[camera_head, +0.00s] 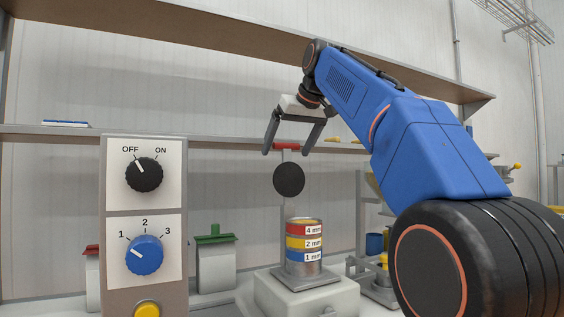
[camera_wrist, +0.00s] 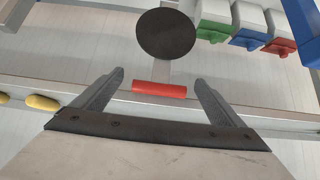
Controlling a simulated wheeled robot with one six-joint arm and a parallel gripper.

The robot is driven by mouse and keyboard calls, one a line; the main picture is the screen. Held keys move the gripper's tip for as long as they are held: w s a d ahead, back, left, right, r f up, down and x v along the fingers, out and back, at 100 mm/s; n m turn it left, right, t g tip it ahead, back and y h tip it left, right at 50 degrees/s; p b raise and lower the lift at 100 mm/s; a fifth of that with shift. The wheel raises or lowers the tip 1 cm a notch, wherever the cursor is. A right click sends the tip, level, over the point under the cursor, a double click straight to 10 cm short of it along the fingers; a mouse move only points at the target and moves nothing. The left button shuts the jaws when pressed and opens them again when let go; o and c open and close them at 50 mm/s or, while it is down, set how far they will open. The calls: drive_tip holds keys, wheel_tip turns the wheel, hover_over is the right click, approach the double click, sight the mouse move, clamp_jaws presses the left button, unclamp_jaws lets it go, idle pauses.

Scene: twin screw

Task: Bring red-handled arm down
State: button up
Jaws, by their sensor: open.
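The red handle (camera_head: 286,146) is a short horizontal bar at the top of a thin grey arm that carries a round black disc (camera_head: 289,179). My gripper (camera_head: 287,151) is open and empty, with its two fingers pointing down on either side of the red handle in the head view. In the wrist view the red handle (camera_wrist: 159,90) shows between the open fingers (camera_wrist: 160,78), without visible contact. The black disc (camera_wrist: 166,35) lies beyond it there. Below the disc, a stack of sieves (camera_head: 304,248) marked 4 mm, 2 mm and 1 mm stands on a pale base (camera_head: 308,297).
A control panel (camera_head: 144,210) with a black OFF/ON knob (camera_head: 144,174), a blue 1-2-3 knob (camera_head: 144,253) and a yellow button (camera_head: 147,309) stands at left. A green-topped container (camera_head: 214,262) stands between panel and sieves. A long shelf (camera_head: 220,132) runs behind my gripper.

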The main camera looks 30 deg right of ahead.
drive_tip(key=x, duration=0.5)
drive_tip(key=shift+w+f, duration=0.2)
drive_tip(key=shift+f, duration=0.05)
drive_tip(key=c, duration=1.4)
